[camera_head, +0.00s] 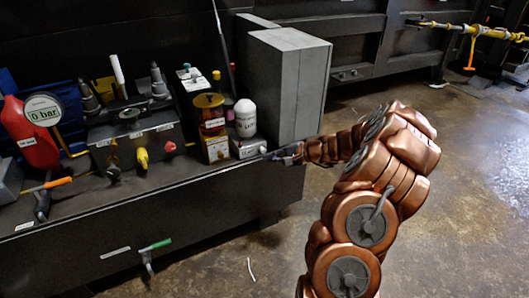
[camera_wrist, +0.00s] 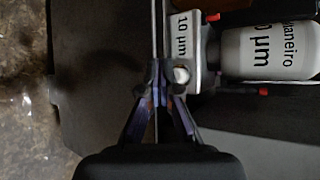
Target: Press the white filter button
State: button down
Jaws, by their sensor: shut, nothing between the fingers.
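The white filter (camera_head: 246,119) is a white capsule on a pale metal block (camera_head: 247,149) at the right end of the machine's ledge. In the wrist view the white capsule (camera_wrist: 265,50) lies to the right of the block marked "10 µm" (camera_wrist: 181,36). A small round white button (camera_wrist: 181,75) shows at the near end of that block. My gripper (camera_wrist: 160,72) is shut and empty, its tips just left of the button in the picture. I cannot tell whether they touch. In the head view my gripper (camera_head: 277,154) is close to the block's right side.
A yellow-orange filter (camera_head: 209,112) stands left of the white one, and a tall grey box (camera_head: 300,85) stands behind. Small red-tipped pins (camera_wrist: 213,17) stick out of the block. Open floor lies right.

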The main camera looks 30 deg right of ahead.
jog(key=shift+w, duration=0.15)
jog(key=shift+w, duration=0.3)
jog(key=shift+w+d+p, duration=0.1)
jog(key=shift+w+p, duration=0.2)
jog(key=shift+w, duration=0.15)
dwell(0.8)
jog(key=shift+s, duration=0.85)
jog(key=shift+s, duration=0.1)
jog(key=shift+s+a, duration=0.15)
jog(key=shift+s, duration=1.1)
jog(key=shift+s+a, duration=0.15)
jog(key=shift+s, duration=1.05)
